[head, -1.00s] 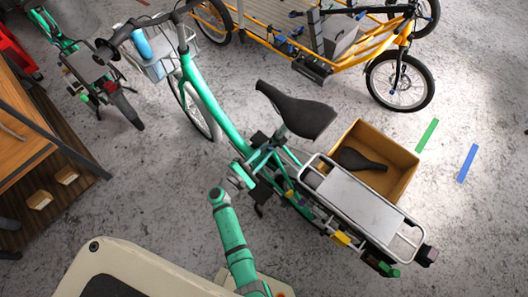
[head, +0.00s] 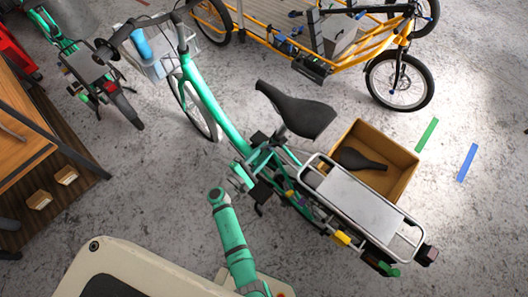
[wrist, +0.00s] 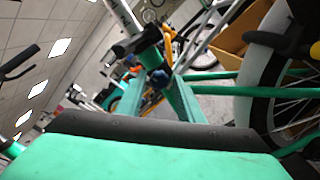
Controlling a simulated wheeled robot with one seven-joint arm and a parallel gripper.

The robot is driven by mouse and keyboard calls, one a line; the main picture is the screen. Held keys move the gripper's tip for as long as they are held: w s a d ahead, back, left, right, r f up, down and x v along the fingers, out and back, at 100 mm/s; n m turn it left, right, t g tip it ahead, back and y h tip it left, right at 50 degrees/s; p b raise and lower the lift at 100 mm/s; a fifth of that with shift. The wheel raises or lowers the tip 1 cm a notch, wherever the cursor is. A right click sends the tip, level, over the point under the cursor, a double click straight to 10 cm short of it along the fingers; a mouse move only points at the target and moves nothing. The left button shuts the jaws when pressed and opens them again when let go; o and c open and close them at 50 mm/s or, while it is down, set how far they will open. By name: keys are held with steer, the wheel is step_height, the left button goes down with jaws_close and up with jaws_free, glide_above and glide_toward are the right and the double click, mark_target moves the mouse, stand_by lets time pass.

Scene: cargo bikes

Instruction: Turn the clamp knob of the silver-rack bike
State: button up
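The silver-rack bike is the green bike with a flat silver rack (head: 362,200) behind its black saddle (head: 297,112). In the wrist view, a blue knob (wrist: 160,77) sits on the dark clamp at the top of its green seat tube (wrist: 185,102). The knob is too small to make out in the head view. My gripper (head: 258,188) is low beside the bike's frame, below the saddle, partly lost among frame parts. My own green and dark grey hand fills the bottom of the wrist view.
An open wooden box (head: 402,157) with a spare saddle stands behind the rack. A yellow cargo bike (head: 350,62) is at the back. Another green bike (head: 88,70) and a wooden bench (head: 30,130) are at left. Bare floor lies at right.

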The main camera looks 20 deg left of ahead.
steer(key=shift+o, duration=0.3)
steer(key=v, duration=1)
steer(key=shift+s, duration=0.4)
steer(key=shift+a, duration=0.15)
steer(key=w+d+n, duration=0.1)
steer(key=w+n, duration=0.2)
steer(key=w+d+n, duration=0.1)
steer(key=w+n, duration=0.2)
steer(key=w, duration=0.1)
steer(key=w+d+n, duration=0.1)
steer(key=w+n, duration=0.3)
steer(key=shift+d+f, duration=0.1)
steer(key=shift+d, duration=0.25)
steer(key=shift+c, duration=0.7)
